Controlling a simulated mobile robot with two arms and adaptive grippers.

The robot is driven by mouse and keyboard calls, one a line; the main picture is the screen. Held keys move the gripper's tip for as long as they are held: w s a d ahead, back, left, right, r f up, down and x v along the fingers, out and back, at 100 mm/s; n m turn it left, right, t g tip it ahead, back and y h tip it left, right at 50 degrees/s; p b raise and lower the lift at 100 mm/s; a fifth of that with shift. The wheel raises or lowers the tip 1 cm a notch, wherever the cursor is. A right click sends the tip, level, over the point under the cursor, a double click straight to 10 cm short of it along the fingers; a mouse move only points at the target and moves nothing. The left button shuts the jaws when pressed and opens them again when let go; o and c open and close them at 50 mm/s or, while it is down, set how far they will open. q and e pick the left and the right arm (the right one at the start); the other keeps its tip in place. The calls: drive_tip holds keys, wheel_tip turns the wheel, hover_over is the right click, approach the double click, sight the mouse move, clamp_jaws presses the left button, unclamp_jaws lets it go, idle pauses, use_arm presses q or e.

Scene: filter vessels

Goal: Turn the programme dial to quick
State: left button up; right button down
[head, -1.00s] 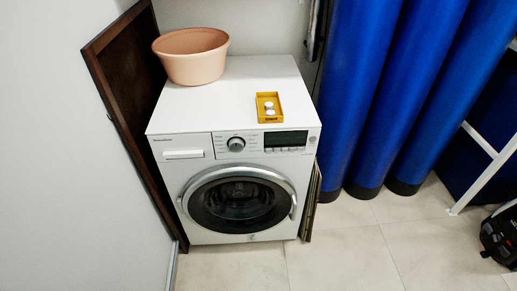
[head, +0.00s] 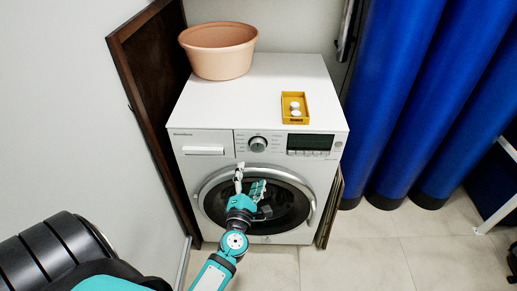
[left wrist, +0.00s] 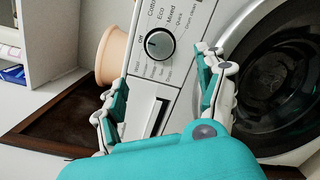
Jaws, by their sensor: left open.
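In the left wrist view the dial (left wrist: 159,44) shows large, ringed by printed labels including Off, Cotton, Eco, Mixed and Quick. I cannot tell for certain which label it points at. The white washing machine (head: 205,168) stands upright against the wall. My left gripper (head: 249,178) is open and empty, in front of the round door and below the dial in the head view. In the left wrist view its fingers (left wrist: 157,78) are spread, the dial beyond them.
A brown framed board (head: 150,100) leans at the left. Blue cylinders (head: 400,90) stand to the right.

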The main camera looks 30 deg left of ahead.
sight(257, 148)
use_arm(q)
drive_tip(key=x, duration=1.2)
drive_tip(key=shift+w, duration=0.1)
drive_tip(key=c, duration=1.2)
drive_tip(key=shift+o, duration=0.2)
